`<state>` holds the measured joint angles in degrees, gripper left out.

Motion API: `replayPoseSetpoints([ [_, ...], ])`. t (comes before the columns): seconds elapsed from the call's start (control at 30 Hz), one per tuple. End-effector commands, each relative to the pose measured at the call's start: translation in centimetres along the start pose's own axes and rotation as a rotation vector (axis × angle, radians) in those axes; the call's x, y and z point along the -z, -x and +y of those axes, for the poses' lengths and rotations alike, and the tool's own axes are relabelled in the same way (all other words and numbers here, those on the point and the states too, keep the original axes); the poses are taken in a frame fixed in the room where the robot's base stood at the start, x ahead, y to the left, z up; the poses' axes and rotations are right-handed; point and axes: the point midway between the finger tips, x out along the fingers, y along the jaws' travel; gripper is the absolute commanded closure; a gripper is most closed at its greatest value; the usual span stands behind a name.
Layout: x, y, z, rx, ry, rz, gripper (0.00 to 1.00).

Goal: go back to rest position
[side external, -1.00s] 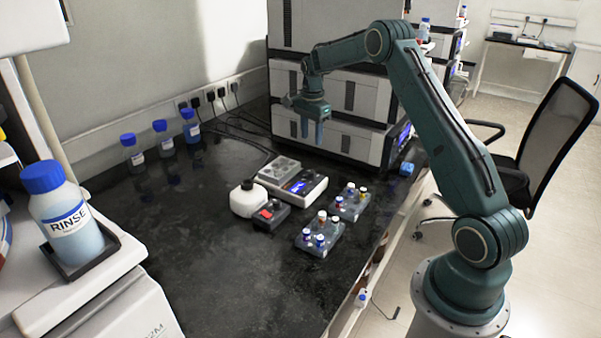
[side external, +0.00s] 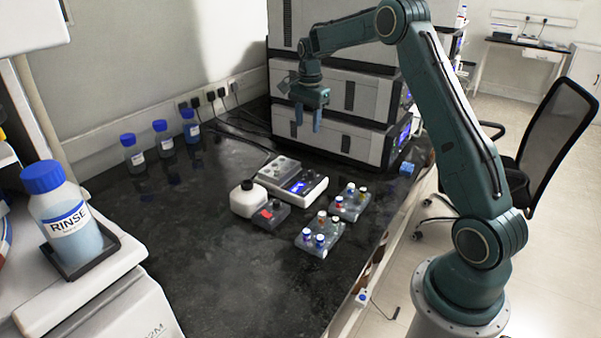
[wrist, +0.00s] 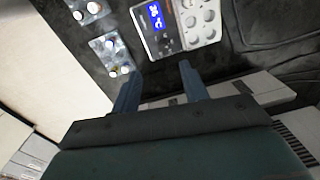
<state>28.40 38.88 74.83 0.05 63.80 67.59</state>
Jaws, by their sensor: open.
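My gripper (side external: 308,118) hangs above the back of the dark bench, in front of the stacked grey and white instrument units (side external: 345,100). In the wrist view my gripper (wrist: 157,80) points down with its two blue fingers apart and nothing between them. It is clear of the bench and of all the vials.
Two vial racks, one nearer (side external: 318,238) and one farther (side external: 350,203), stand on the bench (side external: 190,265). Blue-capped bottles (side external: 161,138) stand at the back left.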

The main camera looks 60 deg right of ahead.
Motion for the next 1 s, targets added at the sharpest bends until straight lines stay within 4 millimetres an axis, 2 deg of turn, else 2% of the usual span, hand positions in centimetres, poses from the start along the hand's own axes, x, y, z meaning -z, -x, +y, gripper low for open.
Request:
replayPoseSetpoints([
  [0.03,-1.0,1.3,0.3,0.013,0.039,0.005,0.56],
  [0.2,-4.1,4.9,1.9,0.050,0.187,0.020,0.56],
  [0.5,-9.3,10.3,5.9,0.114,0.450,0.053,0.56],
  [0.8,-13.9,14.1,11.2,0.177,0.710,0.093,0.56],
  [1.0,-16.5,15.6,15.2,0.218,0.883,0.125,0.56],
])
